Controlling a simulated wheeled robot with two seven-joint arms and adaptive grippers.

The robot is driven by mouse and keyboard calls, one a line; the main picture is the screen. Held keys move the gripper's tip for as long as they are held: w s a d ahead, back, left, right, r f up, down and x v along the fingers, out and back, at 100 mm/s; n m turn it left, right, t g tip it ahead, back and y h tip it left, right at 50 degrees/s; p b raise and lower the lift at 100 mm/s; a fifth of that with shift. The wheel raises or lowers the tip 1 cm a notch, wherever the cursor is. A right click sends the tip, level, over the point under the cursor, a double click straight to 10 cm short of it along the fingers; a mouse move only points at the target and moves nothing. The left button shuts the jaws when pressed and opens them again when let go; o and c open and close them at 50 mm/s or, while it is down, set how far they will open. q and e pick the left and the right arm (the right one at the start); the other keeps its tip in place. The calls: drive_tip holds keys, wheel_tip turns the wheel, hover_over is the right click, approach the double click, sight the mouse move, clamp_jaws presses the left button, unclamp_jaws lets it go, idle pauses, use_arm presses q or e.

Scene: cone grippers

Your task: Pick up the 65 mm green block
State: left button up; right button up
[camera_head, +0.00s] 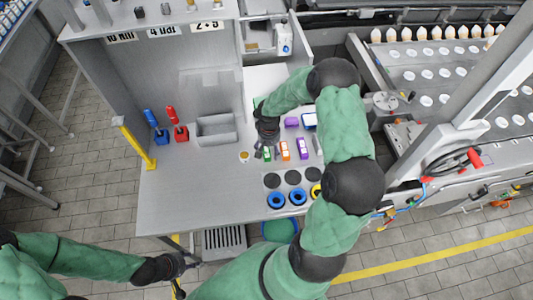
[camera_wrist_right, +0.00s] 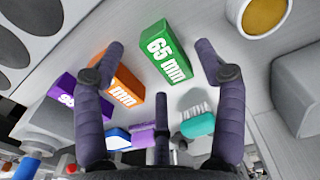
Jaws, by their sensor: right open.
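The green block (camera_wrist_right: 165,53), marked "65 mm", lies on the grey worktop in the right wrist view. In the head view the green block (camera_head: 266,156) shows beside my right gripper (camera_head: 266,140). In the wrist view, my right gripper's dark fingers are spread apart. The green block appears beyond and between the fingertips, with nothing held. Contact with it is not visible. My left gripper (camera_head: 182,262) is low at the left in the head view, away from the blocks; its fingers are too small to read.
An orange block (camera_wrist_right: 128,90) and a purple block (camera_wrist_right: 68,96) lie beside the green one. A teal brush-like item (camera_wrist_right: 198,123) and a yellow-filled cup (camera_wrist_right: 262,14) are nearby. In the head view, a grey bin (camera_head: 216,128) stands left; the worktop's front left is clear.

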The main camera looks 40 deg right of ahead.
wheel_tip(320, 180, down, 2)
drive_tip(key=shift+f, duration=0.2)
drive_tip(key=c, duration=1.3)
drive_tip(key=shift+c, duration=0.2)
drive_tip(key=shift+r, duration=0.2)
